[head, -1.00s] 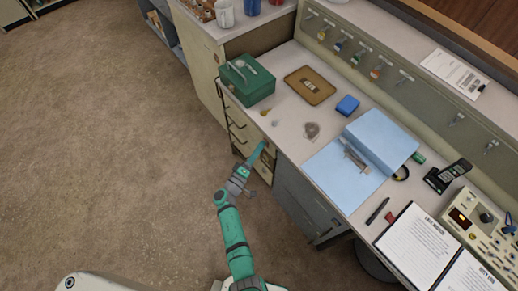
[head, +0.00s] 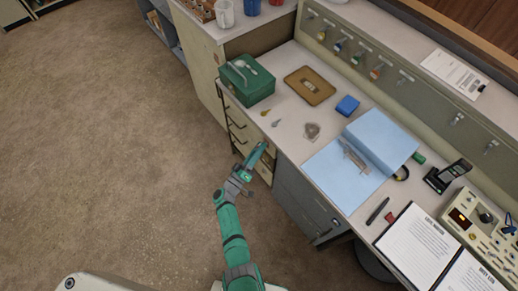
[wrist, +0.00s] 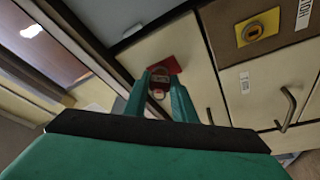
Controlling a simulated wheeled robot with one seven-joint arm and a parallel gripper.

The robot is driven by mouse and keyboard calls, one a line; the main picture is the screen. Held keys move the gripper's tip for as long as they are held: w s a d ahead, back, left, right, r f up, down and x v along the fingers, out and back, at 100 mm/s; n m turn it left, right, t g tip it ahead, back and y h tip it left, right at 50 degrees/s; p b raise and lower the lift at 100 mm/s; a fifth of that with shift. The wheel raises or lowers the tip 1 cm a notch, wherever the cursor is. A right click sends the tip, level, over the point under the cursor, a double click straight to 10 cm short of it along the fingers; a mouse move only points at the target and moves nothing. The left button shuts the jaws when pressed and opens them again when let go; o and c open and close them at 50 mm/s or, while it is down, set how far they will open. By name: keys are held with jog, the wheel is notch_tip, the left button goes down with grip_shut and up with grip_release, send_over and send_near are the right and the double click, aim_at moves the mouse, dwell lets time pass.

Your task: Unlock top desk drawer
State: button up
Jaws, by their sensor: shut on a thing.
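My gripper (wrist: 161,84) is shut on a small key (wrist: 158,93), of which only a reddish, ring-shaped end shows between the teal fingertips. Just beyond the fingertips is a red square plate (wrist: 168,64) on a cream front; the fingers hide much of it. I cannot tell whether the key is inside a lock there. In the head view my gripper (head: 260,151) is at the desk's drawer fronts (head: 237,132), below the desktop edge.
A green box (head: 247,85), a brown tray (head: 310,86) and a blue block (head: 347,106) stand behind. A drawer handle (wrist: 288,105) sticks out right of my fingers. The floor at left is clear.

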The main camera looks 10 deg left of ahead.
jog(key=shift+d+m+h, duration=0.2)
jog(key=shift+m+h, duration=0.4)
jog(key=shift+m, duration=0.7)
jog(key=shift+w+f+m+h, duration=0.1)
jog(key=shift+m+h, duration=0.9)
jog(key=shift+m, duration=1.1)
jog(key=shift+a, duration=0.1)
jog(key=m, duration=0.2)
jog(key=shift+w+a+m+g+h, duration=0.1)
jog(key=shift+m+g+h, duration=0.2)
jog(key=shift+h, duration=0.1)
jog(key=shift+m+h, duration=0.5)
jog(key=shift+m, duration=0.4)
